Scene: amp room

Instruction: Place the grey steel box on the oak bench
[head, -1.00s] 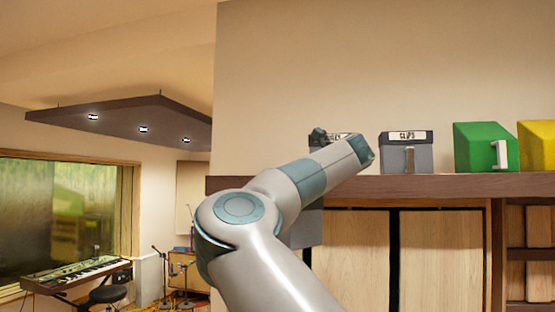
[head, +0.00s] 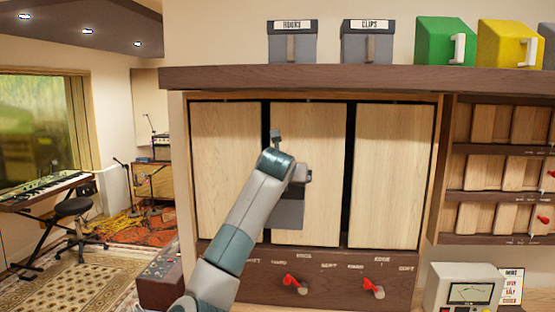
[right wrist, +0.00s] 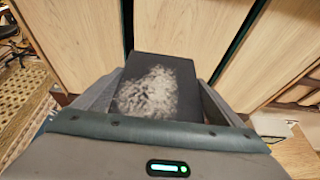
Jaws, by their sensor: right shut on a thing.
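In the head view my right arm rises from the bottom, left of centre, and its gripper (head: 292,172) is in front of pale wood panels. It is shut on a dark grey box (head: 288,213), which hangs partly hidden behind the gripper. In the right wrist view the grey box (right wrist: 158,88) sits between the two fingers, with a pale, mottled patch on its face. Two other grey boxes, labelled HOOKS (head: 292,45) and CLIPS (head: 367,46), stand on the shelf above. My left gripper is not in view.
Green (head: 440,42) and yellow (head: 507,43) boxes stand on the dark shelf (head: 350,77). Red levers (head: 290,283) stick out below the panels. A meter unit (head: 462,290) is at lower right. A stool (head: 75,208) and keyboard (head: 45,188) are at left, beyond rugs.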

